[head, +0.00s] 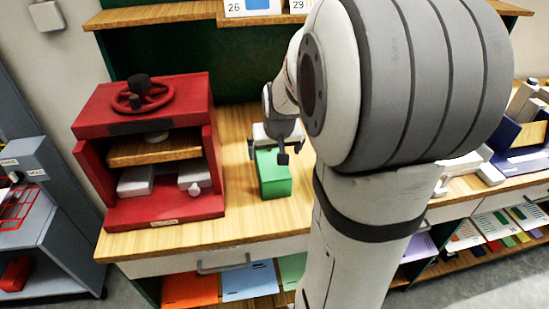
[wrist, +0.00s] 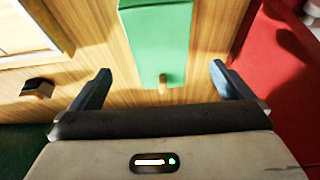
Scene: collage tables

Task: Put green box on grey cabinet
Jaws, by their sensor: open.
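The green box (head: 274,180) stands on the wooden table right of the red press. In the wrist view the green box (wrist: 160,40) lies ahead of my gripper (wrist: 160,88), in line with the space between its two fingers. My gripper (head: 272,150) is open and empty. In the head view it hangs over the far end of the box and hides part of it. I cannot tell whether a finger touches the box. A grey shelf unit (head: 50,240) with open shelves stands at the far left; it may be the grey cabinet.
The red press (head: 145,207) with a handwheel stands close left of the box. The wooden tabletop (head: 245,225) is bare in front of the box. A wooden shelf (head: 160,14) runs above the back. Blue and white items (head: 515,150) stand at the right.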

